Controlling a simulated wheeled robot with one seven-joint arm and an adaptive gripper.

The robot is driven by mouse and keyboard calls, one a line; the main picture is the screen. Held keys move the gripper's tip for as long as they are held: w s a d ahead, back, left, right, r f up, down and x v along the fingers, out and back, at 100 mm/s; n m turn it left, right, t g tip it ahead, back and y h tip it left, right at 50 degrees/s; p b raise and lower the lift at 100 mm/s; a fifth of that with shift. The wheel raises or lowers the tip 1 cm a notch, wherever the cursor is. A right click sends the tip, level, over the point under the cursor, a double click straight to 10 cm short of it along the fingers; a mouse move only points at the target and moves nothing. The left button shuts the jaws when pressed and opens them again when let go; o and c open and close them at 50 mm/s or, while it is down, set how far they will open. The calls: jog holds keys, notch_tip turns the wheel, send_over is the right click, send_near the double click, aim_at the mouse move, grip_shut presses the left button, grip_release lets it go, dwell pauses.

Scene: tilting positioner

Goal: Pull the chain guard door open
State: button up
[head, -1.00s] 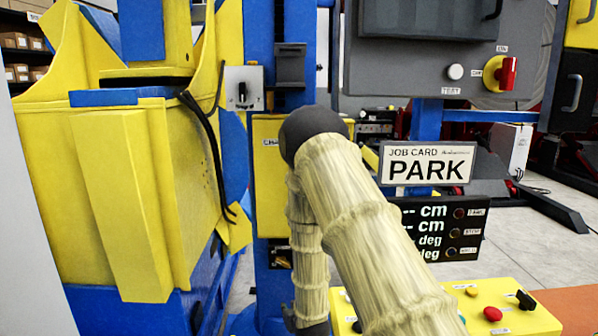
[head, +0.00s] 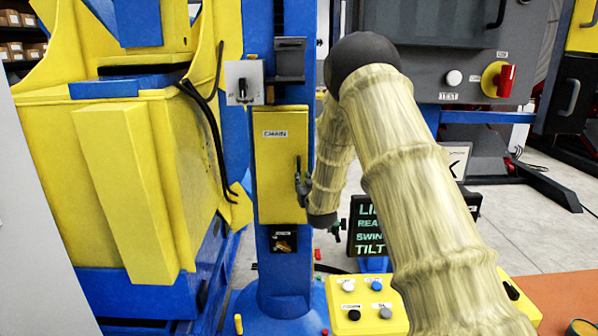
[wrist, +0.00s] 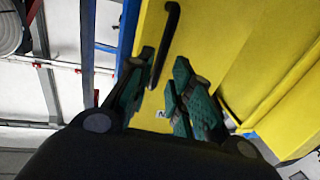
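The chain guard door (head: 278,165) is a tall yellow panel labelled CHAIN on the blue column in the head view, and it looks shut. Its upright black handle (head: 298,167) is near the door's right edge. In the wrist view the yellow door (wrist: 205,35) fills the upper right, with the black handle (wrist: 164,50) ahead of the fingers. My gripper (wrist: 164,66) is open with green-padded fingers. The handle's lower end appears in the gap between the fingertips; I cannot tell whether they touch it. In the head view my gripper (head: 305,188) is small, dark and partly hidden beside the handle.
A switch box (head: 244,83) is above left of the door. A big yellow fixture (head: 125,190) stands to the left. A button console (head: 365,303) is below right, and a dark readout panel (head: 370,228) is partly covered by my arm. Grey floor shows at right.

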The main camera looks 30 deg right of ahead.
aim_at(281, 174)
jog(key=shift+p+x, duration=1.55)
jog(key=shift+x, duration=1.9)
jog(key=shift+f, duration=0.1)
jog(key=shift+c, duration=0.5)
grip_shut()
